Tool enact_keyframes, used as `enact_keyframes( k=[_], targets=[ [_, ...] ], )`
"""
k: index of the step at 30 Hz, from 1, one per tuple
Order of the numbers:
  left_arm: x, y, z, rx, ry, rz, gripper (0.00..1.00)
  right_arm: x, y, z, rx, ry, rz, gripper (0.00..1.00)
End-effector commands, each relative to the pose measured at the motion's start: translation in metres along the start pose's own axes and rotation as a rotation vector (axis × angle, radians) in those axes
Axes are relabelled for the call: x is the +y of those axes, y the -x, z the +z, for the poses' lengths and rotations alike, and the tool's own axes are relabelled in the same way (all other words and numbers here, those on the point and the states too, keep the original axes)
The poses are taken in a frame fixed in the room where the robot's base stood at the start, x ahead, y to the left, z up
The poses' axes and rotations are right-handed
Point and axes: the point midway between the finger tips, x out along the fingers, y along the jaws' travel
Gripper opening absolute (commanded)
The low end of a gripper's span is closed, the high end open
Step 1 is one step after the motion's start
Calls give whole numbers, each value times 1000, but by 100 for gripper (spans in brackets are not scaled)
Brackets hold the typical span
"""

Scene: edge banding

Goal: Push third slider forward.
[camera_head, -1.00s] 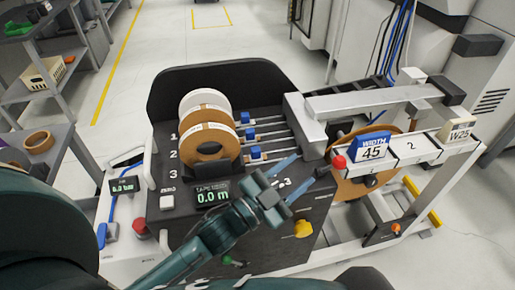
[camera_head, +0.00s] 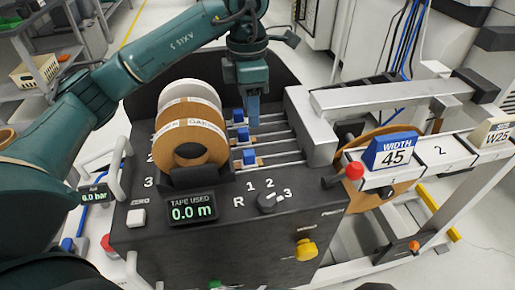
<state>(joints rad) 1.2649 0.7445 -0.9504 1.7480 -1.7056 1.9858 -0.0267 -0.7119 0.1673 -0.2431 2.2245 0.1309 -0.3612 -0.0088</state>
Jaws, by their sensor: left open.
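Three blue sliders sit on parallel rails on the black machine. The third slider (camera_head: 249,156) is nearest, beside the tape rolls at row 3. The second slider (camera_head: 243,134) and the first slider (camera_head: 238,115) are behind it. My left gripper (camera_head: 253,122) points down over the rails, just right of the first and second sliders and behind the third. It is open; its fingers overlap in this view, and I cannot tell whether they touch a slider. My right gripper is not in view.
Tape rolls (camera_head: 192,135) stand left of the sliders. A grey metal housing (camera_head: 314,125) closes the rails at right. In front are a display (camera_head: 192,208) reading 0.0 m, a selector knob (camera_head: 272,203) and a red ball handle (camera_head: 354,170).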

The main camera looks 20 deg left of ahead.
Motion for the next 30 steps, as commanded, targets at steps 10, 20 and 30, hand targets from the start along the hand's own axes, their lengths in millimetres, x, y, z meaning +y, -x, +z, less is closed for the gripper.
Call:
enact_keyframes(
  k=[10,20,30],
  targets=[
    [6,-38,-7,26,12,24,44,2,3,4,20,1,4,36],
    [8,-102,-9,24,13,25,44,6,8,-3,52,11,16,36],
    [9,-127,-9,22,12,28,44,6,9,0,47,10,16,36]
  ],
)
